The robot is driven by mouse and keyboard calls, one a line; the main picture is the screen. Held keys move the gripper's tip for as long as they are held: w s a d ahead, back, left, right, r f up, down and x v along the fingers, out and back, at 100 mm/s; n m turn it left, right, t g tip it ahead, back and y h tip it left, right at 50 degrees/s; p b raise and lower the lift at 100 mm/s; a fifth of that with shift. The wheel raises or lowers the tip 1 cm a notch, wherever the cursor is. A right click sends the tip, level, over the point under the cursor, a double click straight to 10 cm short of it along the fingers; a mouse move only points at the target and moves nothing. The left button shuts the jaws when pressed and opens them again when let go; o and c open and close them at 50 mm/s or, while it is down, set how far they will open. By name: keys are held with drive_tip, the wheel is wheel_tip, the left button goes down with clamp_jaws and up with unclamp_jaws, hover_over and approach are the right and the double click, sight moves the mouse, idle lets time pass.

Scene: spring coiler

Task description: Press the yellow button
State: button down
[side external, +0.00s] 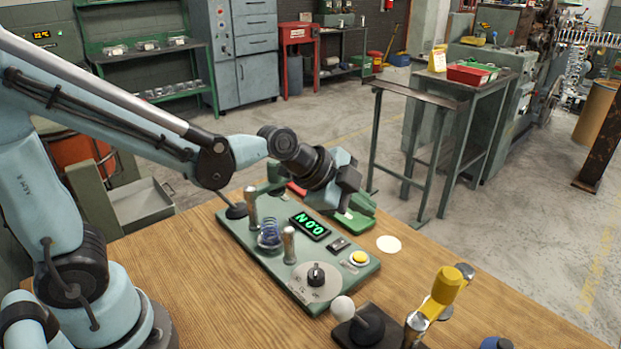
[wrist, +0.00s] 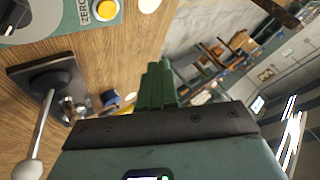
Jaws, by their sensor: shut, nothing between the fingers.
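The yellow button (side external: 358,258) sits in a pale ring near the right end of a green panel (side external: 262,262) on the wooden table. In the wrist view the yellow button (wrist: 106,10) shows at the top, beside a label reading ZERO. My gripper (wrist: 158,72) is shut, its green fingers together and empty. In the side view the hand is above and behind the panel's far edge, apart from the button; its fingertips are hard to make out there.
The panel carries a lit display (side external: 310,226) reading 0.0 N, a blue spring (side external: 270,235), metal posts and a black knob (side external: 316,275). A white-balled lever (side external: 343,308) and a yellow-handled tool (side external: 446,286) stand in front. A pale disc (side external: 388,244) lies right of the panel.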

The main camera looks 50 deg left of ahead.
sight(355, 258)
drive_tip(key=shift+f, duration=0.15)
drive_tip(key=shift+f, duration=4.25)
drive_tip(key=shift+f, duration=0.15)
drive_tip(key=shift+f, duration=0.3)
drive_tip(key=shift+f, duration=0.35)
drive_tip(key=shift+r, duration=0.8)
drive_tip(key=shift+r, duration=2.5)
